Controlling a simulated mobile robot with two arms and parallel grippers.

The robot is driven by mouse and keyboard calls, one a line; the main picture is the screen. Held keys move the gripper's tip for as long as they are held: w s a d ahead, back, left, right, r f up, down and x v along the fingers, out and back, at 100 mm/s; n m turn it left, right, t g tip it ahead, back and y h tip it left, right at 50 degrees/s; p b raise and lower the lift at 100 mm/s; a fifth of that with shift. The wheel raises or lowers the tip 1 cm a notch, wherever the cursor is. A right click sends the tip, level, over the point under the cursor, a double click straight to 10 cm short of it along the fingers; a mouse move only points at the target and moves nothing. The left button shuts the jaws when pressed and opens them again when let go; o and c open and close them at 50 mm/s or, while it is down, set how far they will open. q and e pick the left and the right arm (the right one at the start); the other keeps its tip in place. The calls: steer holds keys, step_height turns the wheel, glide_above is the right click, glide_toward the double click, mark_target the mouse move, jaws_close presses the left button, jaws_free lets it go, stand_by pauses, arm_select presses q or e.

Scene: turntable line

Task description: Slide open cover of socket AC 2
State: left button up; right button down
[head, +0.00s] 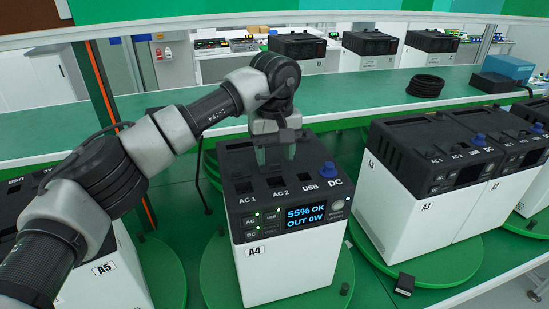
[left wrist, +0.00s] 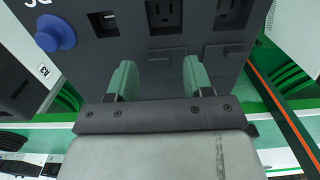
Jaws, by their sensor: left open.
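The power unit A4 (head: 292,268) stands on a green turntable, its dark top carrying AC 1, AC 2, USB and DC labels. Socket AC 2 (head: 277,182) is a dark recess in the top. In the left wrist view, socket AC 2 (left wrist: 163,12) shows its slots, with a small dark raised piece (left wrist: 159,54) just below it, which may be its cover. My left gripper (head: 275,156) points down at the top behind AC 2. Its pale green fingers (left wrist: 157,70) are open, one each side of that piece; contact cannot be told. My right gripper is not in view.
Socket AC 1 (left wrist: 230,14) and its small piece lie beside the fingers. A blue knob (head: 328,170) stands up by DC. Unit A3 (head: 412,200) stands to the right and unit A5 (head: 105,275) to the left. A green bench (head: 350,95) runs behind.

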mark_target(275, 167)
arm_select(q)
step_height(275, 167, up, 9)
steer(key=b, duration=0.1)
steer(key=shift+r, duration=0.2)
